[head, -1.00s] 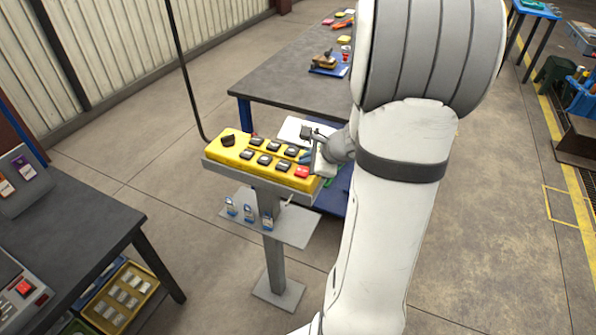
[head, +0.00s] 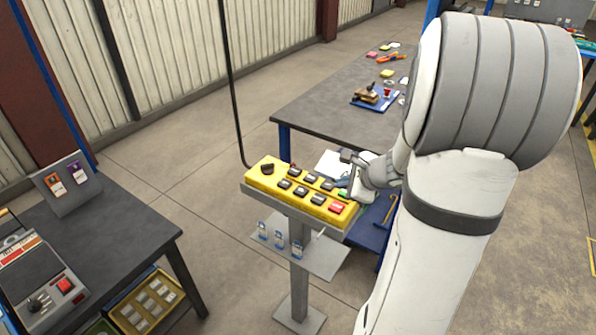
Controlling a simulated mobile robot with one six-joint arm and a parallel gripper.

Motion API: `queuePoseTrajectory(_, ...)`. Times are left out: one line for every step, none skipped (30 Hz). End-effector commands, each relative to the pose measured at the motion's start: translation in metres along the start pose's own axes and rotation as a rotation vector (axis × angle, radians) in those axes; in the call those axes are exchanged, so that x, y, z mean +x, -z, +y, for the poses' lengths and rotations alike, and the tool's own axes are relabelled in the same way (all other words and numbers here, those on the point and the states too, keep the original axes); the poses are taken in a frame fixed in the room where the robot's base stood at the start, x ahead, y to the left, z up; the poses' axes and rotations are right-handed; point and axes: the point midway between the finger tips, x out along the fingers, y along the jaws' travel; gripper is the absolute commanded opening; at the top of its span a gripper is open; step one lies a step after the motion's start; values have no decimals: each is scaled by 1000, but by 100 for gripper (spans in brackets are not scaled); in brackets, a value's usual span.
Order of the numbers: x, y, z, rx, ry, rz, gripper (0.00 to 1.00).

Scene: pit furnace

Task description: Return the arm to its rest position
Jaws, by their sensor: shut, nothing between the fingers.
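My arm comes up from the lower right of the head view and bends at a large grey joint near the top right. My gripper (head: 348,172) is small in the picture, partly hidden by my own wrist, just above and behind the right end of the yellow button box (head: 262,183). It is shut and I see nothing held in it. I cannot tell how far it is from the box. The box has several dark buttons, a black knob at its left end and a red button at its right end.
The box stands on a grey pedestal (head: 299,265) with a shelf holding tags. A dark workbench (head: 320,104) with small items is behind. Another table (head: 120,235) with a control panel (head: 45,285) stands at left. A black cable (head: 229,80) hangs behind the box. Open floor lies between.

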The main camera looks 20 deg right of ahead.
Motion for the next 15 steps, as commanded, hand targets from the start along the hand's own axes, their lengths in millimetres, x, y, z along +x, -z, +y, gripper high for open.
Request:
queuePoseTrajectory(0,0,0,0,0,0,0)
queuePoseTrajectory(0,0,0,0,0,0,0)
queuePoseTrajectory(0,0,0,0,0,0,0)
queuePoseTrajectory(0,0,0,0,0,0,0)
queuePoseTrajectory(0,0,0,0,0,0,0)
queuePoseTrajectory(-1,-6,2,-27,-8,-6,0)
queuePoseTrajectory(-3,-17,6,-80,-25,-16,0)
queuePoseTrajectory(-5,-28,11,-140,-47,-27,0)
queuePoseTrajectory(-9,-46,20,-234,-81,-44,0)
queuePoseTrajectory(-13,-59,28,-316,-109,-56,0)
queuePoseTrajectory(-18,-73,38,-408,-140,-69,0)
queuePoseTrajectory(-26,-90,52,-537,-184,-87,0)
queuePoseTrajectory(-32,-102,64,-636,-218,-99,0)
queuePoseTrajectory(-38,-112,75,-736,-251,-110,0)
queuePoseTrajectory(-48,-123,89,-867,-293,-120,0)
